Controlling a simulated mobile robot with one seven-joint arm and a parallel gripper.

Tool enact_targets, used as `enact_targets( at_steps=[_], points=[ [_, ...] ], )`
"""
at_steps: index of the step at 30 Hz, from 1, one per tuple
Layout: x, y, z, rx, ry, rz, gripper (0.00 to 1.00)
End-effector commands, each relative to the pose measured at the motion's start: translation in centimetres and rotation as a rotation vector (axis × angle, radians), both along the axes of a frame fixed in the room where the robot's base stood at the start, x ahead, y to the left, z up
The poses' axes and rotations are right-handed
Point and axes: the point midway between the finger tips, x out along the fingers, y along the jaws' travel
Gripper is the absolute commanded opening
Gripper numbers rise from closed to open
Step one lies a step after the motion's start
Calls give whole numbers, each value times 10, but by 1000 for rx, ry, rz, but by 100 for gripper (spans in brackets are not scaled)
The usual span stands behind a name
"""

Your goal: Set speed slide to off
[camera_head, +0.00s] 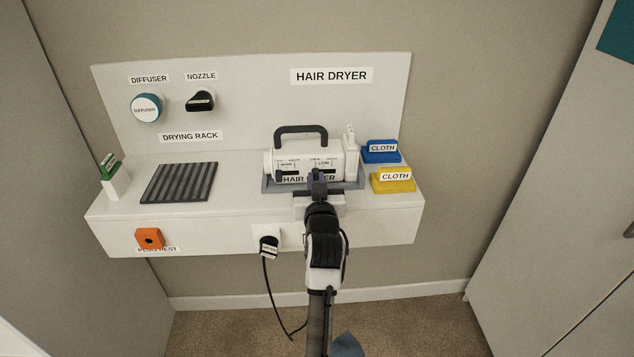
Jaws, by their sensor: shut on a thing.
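The white hair dryer (268,162) with a dark carry handle sits on a grey base at the right half of the shelf. Its front has small printed labels, mostly too small to read, and a dark slide (283,176) at the lower left. My gripper (317,177) is at the right part of the dryer's front, shut on a small slide there. The fingers cover most of that slide, so its exact setting cannot be read.
A dark ribbed drying rack (179,183) lies left. A diffuser (146,108) and nozzle (200,101) hang on the back panel. An orange plug rest (149,238) and black-corded plug (269,246) are on the shelf's front.

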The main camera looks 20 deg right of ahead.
Motion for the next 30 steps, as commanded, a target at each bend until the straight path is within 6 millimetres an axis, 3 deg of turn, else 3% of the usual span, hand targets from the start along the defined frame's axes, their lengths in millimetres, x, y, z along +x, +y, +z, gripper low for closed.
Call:
enact_targets(
  at_steps=[11,12,17,26,30],
  points=[
    [0,0,0,0,-1,1,0],
    [0,0,0,0,-1,1,17],
    [0,0,0,0,-1,0,36],
    [-1,1,0,0,-1,0,36],
    [-13,4,-2,0,0,0,36]
  ],
)
